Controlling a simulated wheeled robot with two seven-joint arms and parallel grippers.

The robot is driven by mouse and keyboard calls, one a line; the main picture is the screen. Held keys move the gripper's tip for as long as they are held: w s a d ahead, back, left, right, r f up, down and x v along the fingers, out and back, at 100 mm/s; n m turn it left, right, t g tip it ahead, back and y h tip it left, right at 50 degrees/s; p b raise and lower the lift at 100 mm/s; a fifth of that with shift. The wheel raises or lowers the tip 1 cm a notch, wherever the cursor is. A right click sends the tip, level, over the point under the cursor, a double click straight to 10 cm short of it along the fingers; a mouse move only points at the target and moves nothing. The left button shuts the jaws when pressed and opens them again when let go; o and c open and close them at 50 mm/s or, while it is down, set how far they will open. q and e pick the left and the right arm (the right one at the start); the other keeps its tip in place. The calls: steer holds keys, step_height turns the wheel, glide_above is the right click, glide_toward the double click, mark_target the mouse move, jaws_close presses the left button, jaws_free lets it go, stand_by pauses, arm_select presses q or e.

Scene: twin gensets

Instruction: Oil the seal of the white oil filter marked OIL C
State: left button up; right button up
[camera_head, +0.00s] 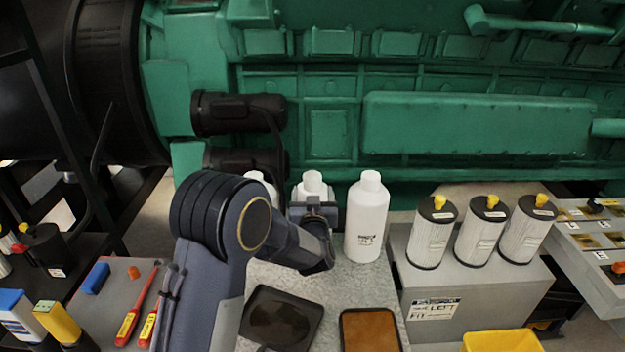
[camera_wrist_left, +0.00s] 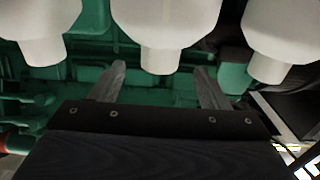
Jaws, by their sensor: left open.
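Three white bottle-shaped containers stand in a row on the grey bench: left (camera_head: 259,180), middle (camera_head: 312,184) and right (camera_head: 367,215). The right one has a small label I cannot read clearly. My left gripper (camera_head: 316,208) is open in front of the middle one. In the left wrist view the middle container's neck (camera_wrist_left: 161,60) shows between the gripper's fingertips (camera_wrist_left: 160,72), with no clear contact. Three white pleated filters (camera_head: 432,232) with black tops and yellow plugs stand at right; their marks are unreadable. I cannot tell which thing is OIL C. My right gripper is not in view.
A dark square tray (camera_head: 247,322) and a brown-filled tray (camera_head: 345,325) lie on the bench (camera_head: 335,290) in front. A yellow bin (camera_head: 500,342) is at lower right. The green engine (camera_head: 480,125) blocks the back.

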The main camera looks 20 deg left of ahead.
mark_target(312, 174)
arm_select(q)
steer(key=shift+b+x, duration=0.55)
steer(key=shift+x, duration=2.8)
jaws_close()
steer(key=shift+w+r, duration=0.1)
steer(key=shift+r, duration=0.25)
steer(key=shift+r+p, duration=1)
steer(key=shift+r, duration=0.8)
